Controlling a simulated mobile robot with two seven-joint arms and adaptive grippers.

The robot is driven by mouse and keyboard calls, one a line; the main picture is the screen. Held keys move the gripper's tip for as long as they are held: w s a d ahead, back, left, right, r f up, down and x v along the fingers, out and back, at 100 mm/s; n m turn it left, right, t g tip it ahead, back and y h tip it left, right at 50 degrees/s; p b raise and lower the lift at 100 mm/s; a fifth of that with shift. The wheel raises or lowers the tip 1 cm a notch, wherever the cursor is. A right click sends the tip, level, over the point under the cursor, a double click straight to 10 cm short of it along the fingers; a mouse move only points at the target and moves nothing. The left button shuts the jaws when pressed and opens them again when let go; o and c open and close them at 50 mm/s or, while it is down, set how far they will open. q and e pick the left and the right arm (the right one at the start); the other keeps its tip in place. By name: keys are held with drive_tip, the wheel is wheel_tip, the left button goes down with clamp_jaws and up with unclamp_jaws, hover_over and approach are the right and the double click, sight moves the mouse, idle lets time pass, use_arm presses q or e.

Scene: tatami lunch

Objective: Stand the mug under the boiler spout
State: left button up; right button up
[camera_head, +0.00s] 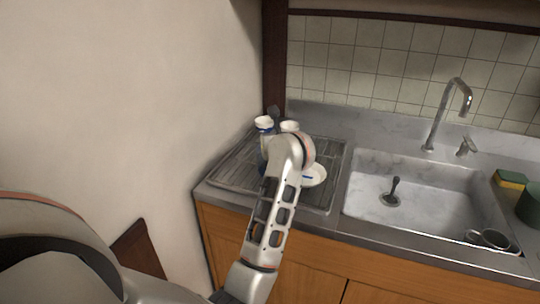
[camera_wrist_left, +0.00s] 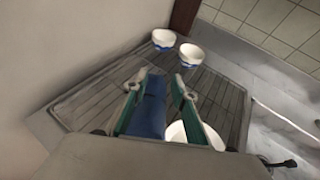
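My left gripper (camera_wrist_left: 161,80) points down over the drying rack; its teal fingers stand apart. A blue thing (camera_wrist_left: 146,112) shows between them, close to the left finger, with a gap to the right one. It may be a mug, but its shape is mostly hidden. In the head view my left arm covers the gripper, and a small blue patch (camera_head: 265,147) shows beside it. Two white cups with blue lower parts (camera_wrist_left: 163,38) (camera_wrist_left: 190,54) stand beyond the fingertips. No boiler or spout that I can identify is in view. My right gripper is not in view.
The drying rack (camera_head: 235,172) also holds a white dish (camera_head: 316,173), partly behind my arm. To its right is a sink (camera_head: 425,185) with a tall tap (camera_head: 440,118) and dark crockery (camera_head: 494,238). A sponge (camera_head: 511,179) and green container (camera_head: 530,204) stand far right. A wall closes the left side.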

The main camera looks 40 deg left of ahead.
use_arm(q)
clamp_jaws()
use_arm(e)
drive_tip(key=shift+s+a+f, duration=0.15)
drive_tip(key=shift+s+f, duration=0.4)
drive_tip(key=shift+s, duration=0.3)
